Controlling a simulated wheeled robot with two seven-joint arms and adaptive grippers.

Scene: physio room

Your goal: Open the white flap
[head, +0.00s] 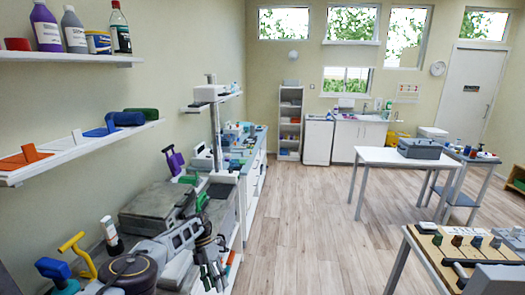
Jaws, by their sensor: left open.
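A small white piece with a raised tab (78,138), which looks like the white flap, is on the lower wall shelf at the left, between an orange piece and a blue piece. It looks flat, but it is too small to tell whether it is open or shut. My left gripper (214,276) is low at the bottom of the view, pointing down, with its fingers apart and nothing seen between them. It is well below and to the right of the shelf, touching nothing I can make out. My right gripper does not show.
The orange piece (30,156) and blue piece (113,124) flank the white one on the shelf (50,172). Bottles (46,30) stand on the upper shelf. A wooden board (445,262) lies on a table at the lower right. The middle floor (300,220) is clear.

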